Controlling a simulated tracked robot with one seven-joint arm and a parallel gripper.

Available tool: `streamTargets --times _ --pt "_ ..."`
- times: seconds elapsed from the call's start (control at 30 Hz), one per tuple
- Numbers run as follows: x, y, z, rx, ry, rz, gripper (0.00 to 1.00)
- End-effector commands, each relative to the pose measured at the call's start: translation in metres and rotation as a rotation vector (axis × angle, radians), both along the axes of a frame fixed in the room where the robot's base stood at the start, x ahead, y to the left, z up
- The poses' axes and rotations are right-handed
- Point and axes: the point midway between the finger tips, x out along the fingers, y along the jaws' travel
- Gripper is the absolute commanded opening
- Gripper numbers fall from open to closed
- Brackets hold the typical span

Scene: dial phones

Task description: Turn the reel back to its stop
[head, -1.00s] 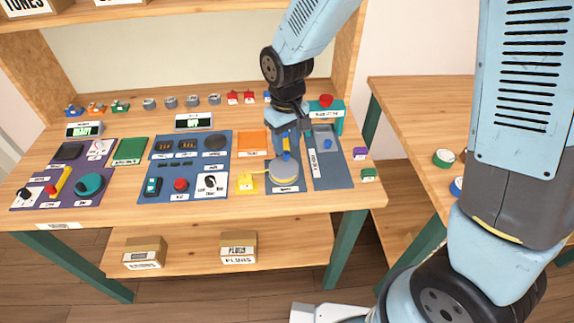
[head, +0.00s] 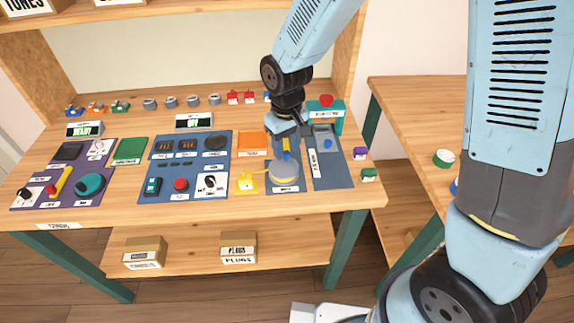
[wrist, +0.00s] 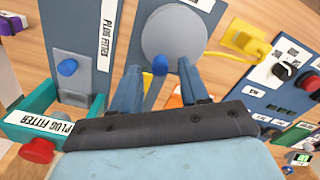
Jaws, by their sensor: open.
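The reel is a round grey disc (head: 285,173) on a blue-grey panel at the right of the bench. In the wrist view the disc (wrist: 173,32) shows from above, with a blue knob (wrist: 160,66) at its near rim. My gripper (head: 286,150) is over the reel's far edge. In the wrist view its two blue-grey fingers (wrist: 159,78) stand apart, one on each side of the knob. I cannot tell whether either finger touches it. A yellow cord runs from a yellow block (head: 247,182) towards the reel.
The plug fitter panel (head: 322,172), with a blue knob (wrist: 67,67), lies right of the reel in the head view. A teal holder with a red knob (head: 326,100) stands behind it. A dial panel (head: 185,165) is left. Small purple and green blocks sit near the bench's right edge.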

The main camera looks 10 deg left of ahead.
Motion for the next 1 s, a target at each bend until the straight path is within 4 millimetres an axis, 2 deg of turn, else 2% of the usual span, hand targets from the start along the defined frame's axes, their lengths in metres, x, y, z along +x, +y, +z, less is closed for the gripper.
streamTargets --times 0.83,1.0 --pt "0.0 0.0 -0.021 -0.001 0.001 0.0 0.45" --pt "0.0 0.0 -0.02 0.0 0.0 0.0 0.45"
